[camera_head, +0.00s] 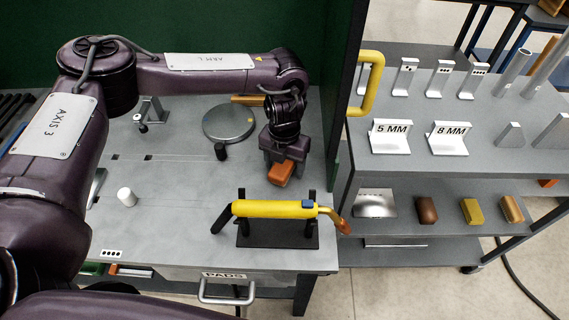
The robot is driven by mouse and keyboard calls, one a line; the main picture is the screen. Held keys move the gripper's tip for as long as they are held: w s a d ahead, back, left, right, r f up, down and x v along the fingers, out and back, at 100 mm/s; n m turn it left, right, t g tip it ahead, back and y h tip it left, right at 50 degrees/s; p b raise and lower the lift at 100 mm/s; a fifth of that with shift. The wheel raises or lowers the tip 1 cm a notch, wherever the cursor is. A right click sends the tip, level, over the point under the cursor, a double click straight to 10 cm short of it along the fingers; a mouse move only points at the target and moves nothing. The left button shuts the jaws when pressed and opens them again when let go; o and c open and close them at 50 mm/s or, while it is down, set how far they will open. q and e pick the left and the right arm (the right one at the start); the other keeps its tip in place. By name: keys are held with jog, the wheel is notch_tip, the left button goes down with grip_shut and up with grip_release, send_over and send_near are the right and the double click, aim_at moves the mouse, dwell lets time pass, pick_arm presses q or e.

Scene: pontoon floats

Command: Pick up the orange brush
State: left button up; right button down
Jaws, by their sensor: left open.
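An orange block-shaped piece (281,173), which looks like the orange brush, lies on the grey worktop near its right side. My left gripper (285,156) points down directly over it and hides its far part. The gripper is open; I cannot tell whether its fingers touch the piece. My right gripper is not in view.
A yellow cylindrical tool (275,209) with an orange end rests on a black stand just in front. A round grey disc (229,125), an orange-brown bar (248,99) and a white cylinder (126,196) are on the worktop. A shelf unit (420,175) stands right.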

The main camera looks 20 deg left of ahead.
pick_arm(q)
jog(key=shift+c, duration=0.5)
jog(key=c, duration=1.1)
notch_tip(320, 180, up, 20)
jog(key=shift+r, duration=0.1)
